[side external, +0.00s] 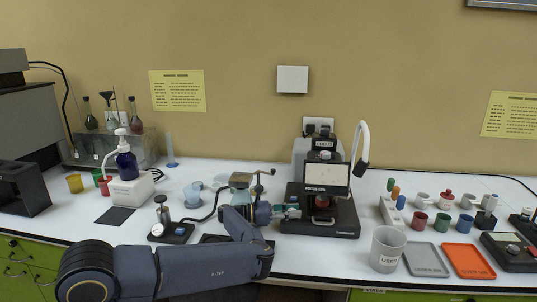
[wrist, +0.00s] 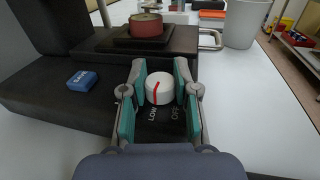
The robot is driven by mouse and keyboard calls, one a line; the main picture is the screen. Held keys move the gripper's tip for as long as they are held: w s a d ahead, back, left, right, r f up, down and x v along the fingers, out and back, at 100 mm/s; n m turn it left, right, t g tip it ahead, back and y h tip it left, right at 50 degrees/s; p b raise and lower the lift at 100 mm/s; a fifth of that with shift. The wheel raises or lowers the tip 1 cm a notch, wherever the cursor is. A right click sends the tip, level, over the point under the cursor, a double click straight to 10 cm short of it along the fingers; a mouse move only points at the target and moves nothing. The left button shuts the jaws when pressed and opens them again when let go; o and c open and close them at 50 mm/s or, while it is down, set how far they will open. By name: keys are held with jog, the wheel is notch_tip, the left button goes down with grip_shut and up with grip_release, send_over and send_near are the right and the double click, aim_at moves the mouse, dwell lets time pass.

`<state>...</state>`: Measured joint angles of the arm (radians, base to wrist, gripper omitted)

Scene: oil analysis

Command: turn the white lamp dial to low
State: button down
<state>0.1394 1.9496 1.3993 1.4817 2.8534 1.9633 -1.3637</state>
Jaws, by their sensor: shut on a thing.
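The white dial (wrist: 160,88) is a round knob with a red line, on the front of a black instrument base (wrist: 45,100). The words LOW and OFF are printed below it in the wrist view. The red line slants down and slightly left, its lower end toward LOW. My gripper (wrist: 160,74) has its teal pads on the left and right of the dial, shut on it.
A blue button (wrist: 82,79) lies left of the dial. A dark red pot (wrist: 146,25) stands on a raised stage behind it. A curved white lamp neck (side external: 363,135) rises at the instrument's right. A white cup (side external: 388,253) and an orange tray (side external: 468,261) stand further right.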

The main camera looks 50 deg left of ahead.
jog(key=c, duration=0.8)
grip_release()
jog(key=shift+c, duration=0.2)
jog(key=shift+s+a, duration=0.15)
jog(key=shift+v, duration=1.15)
notch_tip(320, 180, up, 6)
jog(key=shift+s+f, duration=0.1)
jog(key=shift+s, duration=0.05)
jog(key=shift+r, duration=0.6)
